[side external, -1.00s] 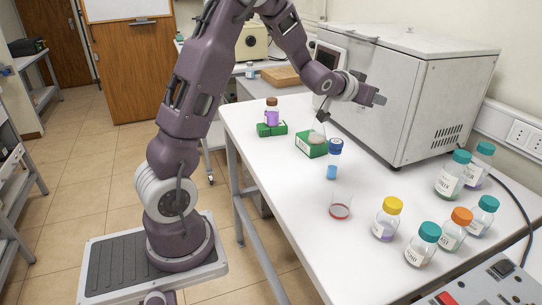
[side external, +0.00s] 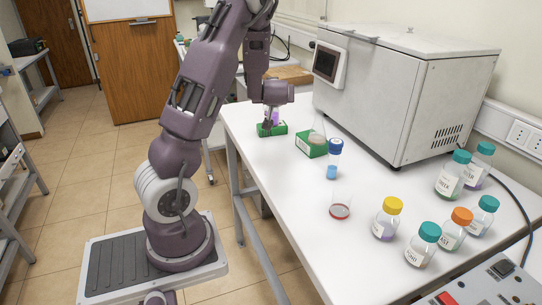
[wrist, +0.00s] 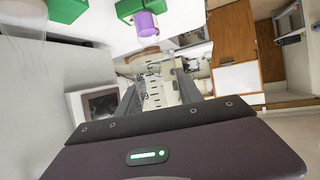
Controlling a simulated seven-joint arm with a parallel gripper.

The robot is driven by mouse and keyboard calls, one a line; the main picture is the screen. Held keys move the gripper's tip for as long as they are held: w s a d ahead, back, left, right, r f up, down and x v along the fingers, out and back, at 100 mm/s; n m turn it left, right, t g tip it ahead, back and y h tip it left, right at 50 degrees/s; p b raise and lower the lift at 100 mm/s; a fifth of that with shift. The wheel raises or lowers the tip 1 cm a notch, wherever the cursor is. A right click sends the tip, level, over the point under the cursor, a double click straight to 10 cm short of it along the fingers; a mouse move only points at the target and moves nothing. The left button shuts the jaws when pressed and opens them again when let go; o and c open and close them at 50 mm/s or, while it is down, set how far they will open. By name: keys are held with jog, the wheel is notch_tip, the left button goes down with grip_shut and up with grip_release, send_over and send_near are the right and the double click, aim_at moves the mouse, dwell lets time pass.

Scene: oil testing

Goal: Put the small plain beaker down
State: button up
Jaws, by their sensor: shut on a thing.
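My gripper (wrist: 157,97) is shut on a clear, empty-looking glass vessel with dark graduation marks, which I take for the small plain beaker (wrist: 152,75). It sits between the two fingers in the wrist view. The held beaker cannot be made out there. The purple bottle (wrist: 147,24) shows just beyond it in the wrist view. Whether the beaker touches anything below is unclear.
A clear flask (side external: 318,131) stands on another green block (side external: 306,147). Several capped bottles stand at the near right. A large grey machine (side external: 400,100) stands behind.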

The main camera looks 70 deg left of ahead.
aim_at(270, 151)
notch_tip(270, 151, down, 16)
jog(key=shift+r, duration=0.1)
jog(key=shift+f, duration=0.2)
jog(key=o, duration=1.4)
jog(key=shift+r, duration=0.1)
